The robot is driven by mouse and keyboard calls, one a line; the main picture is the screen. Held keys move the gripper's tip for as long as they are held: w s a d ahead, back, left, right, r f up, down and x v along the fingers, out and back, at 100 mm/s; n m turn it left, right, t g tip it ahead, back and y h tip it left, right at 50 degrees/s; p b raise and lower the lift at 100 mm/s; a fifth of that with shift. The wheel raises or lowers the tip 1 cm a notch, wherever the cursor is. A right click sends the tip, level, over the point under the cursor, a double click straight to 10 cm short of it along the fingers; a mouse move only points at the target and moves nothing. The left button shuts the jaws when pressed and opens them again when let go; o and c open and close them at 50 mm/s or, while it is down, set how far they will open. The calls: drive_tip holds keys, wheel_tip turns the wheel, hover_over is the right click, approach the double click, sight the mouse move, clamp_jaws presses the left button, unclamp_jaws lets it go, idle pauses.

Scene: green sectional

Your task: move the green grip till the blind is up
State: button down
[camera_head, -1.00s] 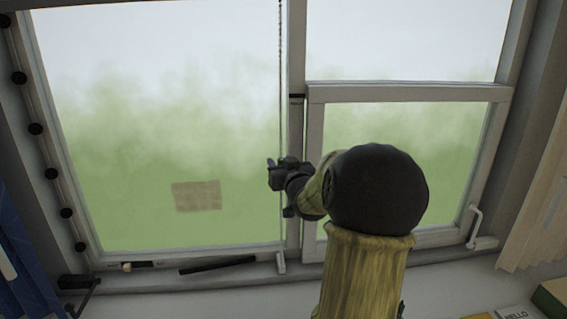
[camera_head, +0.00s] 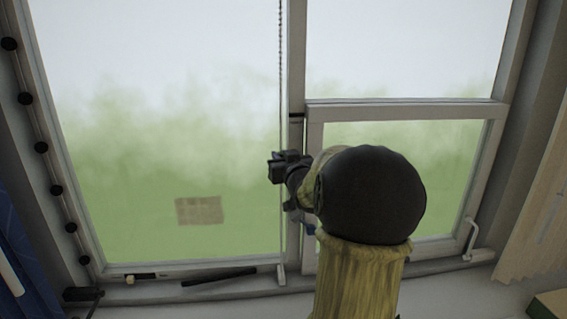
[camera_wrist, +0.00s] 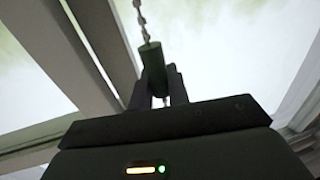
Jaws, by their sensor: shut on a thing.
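The green grip (camera_wrist: 152,68) is a small dark green cylinder at the end of a bead chain (camera_wrist: 139,14) in the wrist view. My gripper (camera_wrist: 160,88) is shut on it, a dark finger on each side of its lower part. In the head view my gripper (camera_head: 276,166) is in front of the window beside the middle post, at the chain (camera_head: 281,60), which runs up out of the picture. The grip is not clear there. No blind fabric shows in the head view; the window's top is out of view.
The window frame (camera_head: 297,60) has a lower right sash (camera_head: 400,112) with a handle (camera_head: 471,240). A dark bar (camera_head: 218,277) lies on the sill. Another cord with black balls (camera_head: 57,190) runs down the left side. A curtain (camera_head: 540,215) hangs at the right.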

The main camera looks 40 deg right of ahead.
drive_tip(key=shift+r+p, duration=0.4)
drive_tip(key=shift+r, duration=1)
drive_tip(key=c, duration=1.3)
unclamp_jaws()
drive_tip(key=shift+c, duration=0.2)
drive_tip(key=shift+f, duration=0.1)
drive_tip(key=shift+s, duration=0.15)
drive_tip(key=shift+s+a, duration=0.15)
drive_tip(key=shift+s, duration=0.1)
drive_tip(key=b+v, duration=0.3)
drive_tip(key=v, duration=1.3)
drive_tip(key=shift+s, duration=0.35)
